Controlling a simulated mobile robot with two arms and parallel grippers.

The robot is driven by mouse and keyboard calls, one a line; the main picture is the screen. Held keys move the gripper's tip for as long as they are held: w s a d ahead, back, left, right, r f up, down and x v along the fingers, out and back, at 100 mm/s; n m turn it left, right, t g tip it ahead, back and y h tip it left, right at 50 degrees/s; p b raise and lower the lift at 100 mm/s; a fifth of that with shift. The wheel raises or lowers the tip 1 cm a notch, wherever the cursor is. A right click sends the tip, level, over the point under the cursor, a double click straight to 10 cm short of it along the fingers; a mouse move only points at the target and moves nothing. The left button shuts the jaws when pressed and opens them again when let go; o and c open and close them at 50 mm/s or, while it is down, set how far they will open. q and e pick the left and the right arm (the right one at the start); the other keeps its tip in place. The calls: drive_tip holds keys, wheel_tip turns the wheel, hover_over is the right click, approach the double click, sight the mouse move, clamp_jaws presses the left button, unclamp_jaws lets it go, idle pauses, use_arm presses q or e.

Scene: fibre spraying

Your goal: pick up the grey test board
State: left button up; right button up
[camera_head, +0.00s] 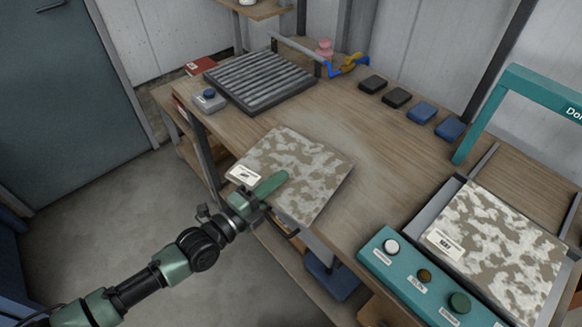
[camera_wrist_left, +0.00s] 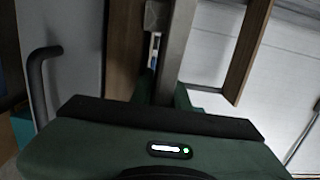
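The grey test board (camera_head: 310,176), a flat square with mottled grey-brown and white patches and a small white label, is at the front edge of the wooden table, its near side past the edge. My left gripper (camera_head: 268,187) is at its near-left side, one green finger lying over its top face. In the left wrist view, the board shows edge-on as a grey strip (camera_wrist_left: 179,45) between the two green fingers (camera_wrist_left: 166,95), which sit close against it. The lower finger is hidden in the head view. My right gripper is not in view.
A similar mottled board (camera_head: 500,245) lies in the teal station with several knobs (camera_head: 424,275) at right. A ribbed rack (camera_head: 260,80), a small grey button box (camera_head: 209,100), and dark and blue blocks (camera_head: 421,112) stand farther back. The table's middle (camera_head: 375,160) is clear.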

use_arm(q)
clamp_jaws()
idle(1.3)
drive_tip(key=shift+w+d+r, duration=0.1)
drive_tip(key=shift+w+r, duration=0.1)
drive_tip(key=shift+r, duration=0.1)
